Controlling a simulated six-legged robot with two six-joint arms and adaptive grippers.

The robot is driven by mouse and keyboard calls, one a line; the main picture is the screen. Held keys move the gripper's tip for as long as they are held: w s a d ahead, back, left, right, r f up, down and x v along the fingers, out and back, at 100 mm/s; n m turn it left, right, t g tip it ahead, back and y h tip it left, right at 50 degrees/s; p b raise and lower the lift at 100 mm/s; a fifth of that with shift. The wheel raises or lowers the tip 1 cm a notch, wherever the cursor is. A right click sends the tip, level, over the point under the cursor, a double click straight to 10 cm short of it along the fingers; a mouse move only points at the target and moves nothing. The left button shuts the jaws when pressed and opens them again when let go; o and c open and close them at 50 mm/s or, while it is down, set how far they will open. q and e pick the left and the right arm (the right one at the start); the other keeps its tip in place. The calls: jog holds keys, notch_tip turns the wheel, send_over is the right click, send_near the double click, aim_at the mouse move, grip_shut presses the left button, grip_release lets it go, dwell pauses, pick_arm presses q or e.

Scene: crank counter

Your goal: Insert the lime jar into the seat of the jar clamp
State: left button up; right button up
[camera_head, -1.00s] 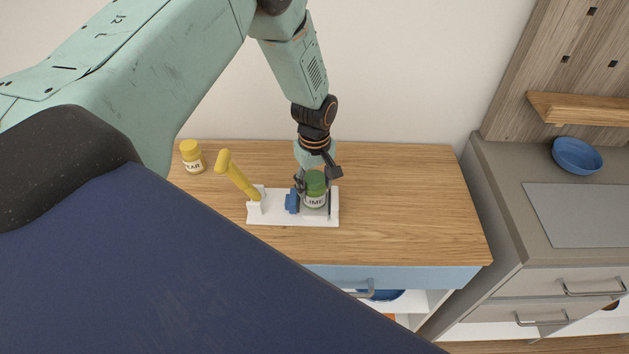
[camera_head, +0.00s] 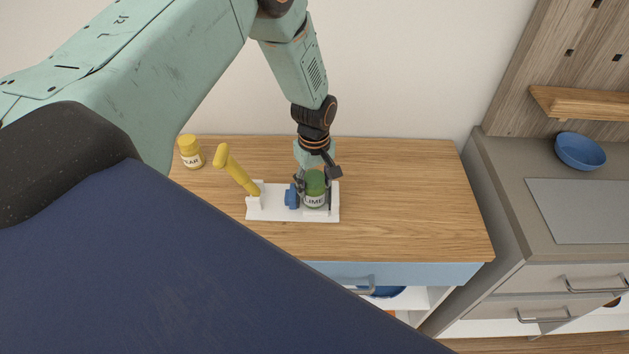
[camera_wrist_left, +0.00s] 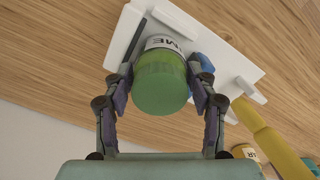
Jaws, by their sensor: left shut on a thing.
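The lime jar (camera_head: 315,190) is green with a white label and stands over the right end of the white jar clamp (camera_head: 272,212). My left gripper (camera_head: 317,181) is shut on it; in the left wrist view the two fingers (camera_wrist_left: 160,90) hold the green jar (camera_wrist_left: 160,82) from both sides. The clamp has a blue pad (camera_head: 291,197) just left of the jar and a raised yellow lever (camera_head: 236,170) at its left end. The seat is mostly hidden by the jar, so I cannot tell if the jar is fully down. My right gripper is not in view.
A yellow jar (camera_head: 190,151) with a white label stands at the back left of the wooden counter (camera_head: 410,200). The counter right of the clamp is clear. A blue bowl (camera_head: 580,151) sits on the grey counter to the right.

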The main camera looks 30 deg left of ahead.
pick_arm(q)
jog(key=o, duration=1)
jog(key=shift+d+r, duration=0.1)
jog(key=shift+o, duration=0.7)
notch_tip(320, 180, up, 12)
